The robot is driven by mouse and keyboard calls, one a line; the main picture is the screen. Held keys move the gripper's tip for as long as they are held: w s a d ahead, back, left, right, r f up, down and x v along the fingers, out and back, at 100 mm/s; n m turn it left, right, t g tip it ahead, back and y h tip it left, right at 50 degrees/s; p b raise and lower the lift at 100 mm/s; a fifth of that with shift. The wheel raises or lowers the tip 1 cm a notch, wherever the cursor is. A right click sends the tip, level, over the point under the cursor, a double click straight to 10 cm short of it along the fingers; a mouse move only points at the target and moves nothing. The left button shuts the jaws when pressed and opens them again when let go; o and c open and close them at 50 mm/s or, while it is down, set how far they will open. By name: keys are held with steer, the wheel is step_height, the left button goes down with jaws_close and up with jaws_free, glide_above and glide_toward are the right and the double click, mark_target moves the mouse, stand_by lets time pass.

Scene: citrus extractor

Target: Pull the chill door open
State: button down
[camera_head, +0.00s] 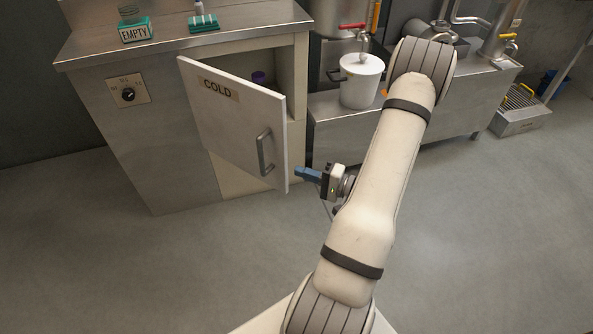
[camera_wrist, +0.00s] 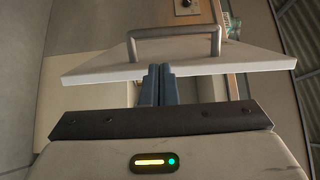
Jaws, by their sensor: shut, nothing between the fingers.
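The chill door (camera_head: 230,115) is a white panel labelled COLD, standing partly open on the metal cabinet (camera_head: 165,140). Its grey bar handle (camera_head: 265,152) is on the outer face near the free edge. My gripper (camera_head: 298,172) is shut and empty, just right of the door's free edge. In the wrist view the blue fingers (camera_wrist: 159,70) are together, pointing at the door's edge (camera_wrist: 200,64), with the handle (camera_wrist: 174,34) beyond it. I cannot tell whether the fingertips touch the door. A dark purple-capped item (camera_head: 259,78) shows inside the opening.
An EMPTY-labelled green holder (camera_head: 135,30) and a green rack (camera_head: 203,22) stand on the cabinet top. A white lidded pot (camera_head: 360,80) is on the low metal bench (camera_head: 330,125) to the right. The floor in front of the door is clear.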

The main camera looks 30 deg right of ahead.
mark_target(277, 164)
steer(key=b+x, duration=0.1)
steer(key=x, duration=0.7)
steer(key=shift+a, duration=0.15)
steer(key=shift+a+b, duration=0.15)
steer(key=shift+b, duration=0.15)
